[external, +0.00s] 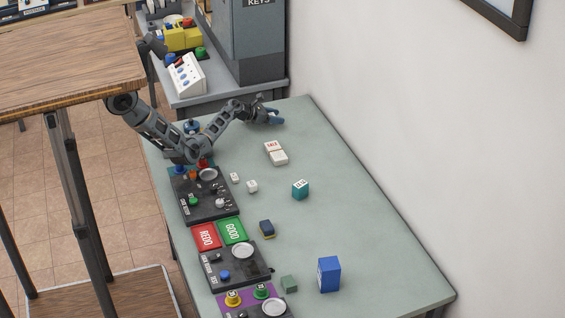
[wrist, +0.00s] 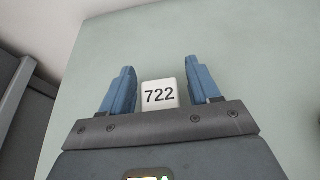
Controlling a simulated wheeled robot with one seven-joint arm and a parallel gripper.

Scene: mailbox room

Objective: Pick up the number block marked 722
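The number block marked 722 (wrist: 159,94) is white with dark digits. In the wrist view it shows between my two blue fingers, with a gap on each side, its lower edge meeting the gripper's dark front edge. My gripper (wrist: 161,70) is open. In the external view my gripper (external: 279,117) is low over the far end of the green-grey table (external: 345,228). I cannot make out the 722 block in that view. I cannot tell how far the fingers are above the table.
White blocks (external: 276,153), a teal block (external: 300,189) and a blue block (external: 329,274) stand on the table. Control panels (external: 208,207) line its left edge. A grey cabinet (external: 246,45) stands behind the far end. The wall is on the right. The table's right side is clear.

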